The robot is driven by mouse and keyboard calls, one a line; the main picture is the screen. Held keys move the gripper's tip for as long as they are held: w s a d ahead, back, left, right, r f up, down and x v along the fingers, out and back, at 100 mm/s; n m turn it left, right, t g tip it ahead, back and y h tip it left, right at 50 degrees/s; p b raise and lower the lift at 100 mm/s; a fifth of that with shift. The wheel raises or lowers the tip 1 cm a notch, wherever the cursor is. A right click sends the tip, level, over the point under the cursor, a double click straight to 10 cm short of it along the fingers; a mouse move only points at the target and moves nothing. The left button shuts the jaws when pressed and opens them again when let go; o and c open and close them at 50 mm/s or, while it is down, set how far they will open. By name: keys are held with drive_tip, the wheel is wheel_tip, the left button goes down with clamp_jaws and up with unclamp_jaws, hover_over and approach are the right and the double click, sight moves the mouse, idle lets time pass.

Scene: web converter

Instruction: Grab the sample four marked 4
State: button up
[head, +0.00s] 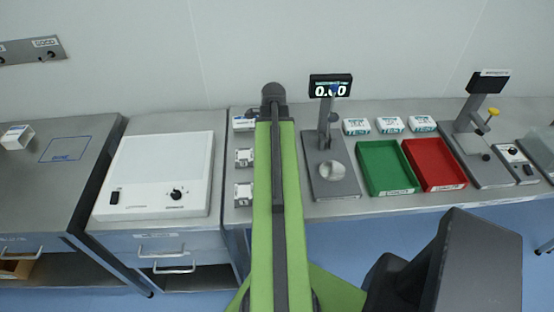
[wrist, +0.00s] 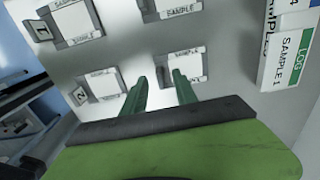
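Several small white sample blocks lie on the grey bench. In the wrist view, one is marked 1 (wrist: 75,22) and one is marked 2 (wrist: 102,85). Another sample block (wrist: 168,8) is at the top edge, and another sample block (wrist: 184,64) is just beyond my fingertips. No 4 can be read on any block. My gripper (wrist: 159,82) is open, its green fingers apart with nothing between them. The right finger overlaps the near edge of the closest block in the picture; contact cannot be told. In the head view, my arm hides part of the block area and my fingers.
A white box labelled LOG SAMPLE 1 (wrist: 290,45) stands at right in the wrist view. In the head view, a scale (head: 330,180), green tray (head: 388,192) and red tray (head: 435,187) are right of my arm. A white light box (head: 160,170) is left.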

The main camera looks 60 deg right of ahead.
wheel_tip(320, 180, down, 4)
drive_tip(key=b, duration=0.3)
drive_tip(key=shift+a+f, duration=0.1)
drive_tip(key=shift+f, duration=0.1)
drive_tip(key=shift+r, duration=0.15)
clamp_jaws()
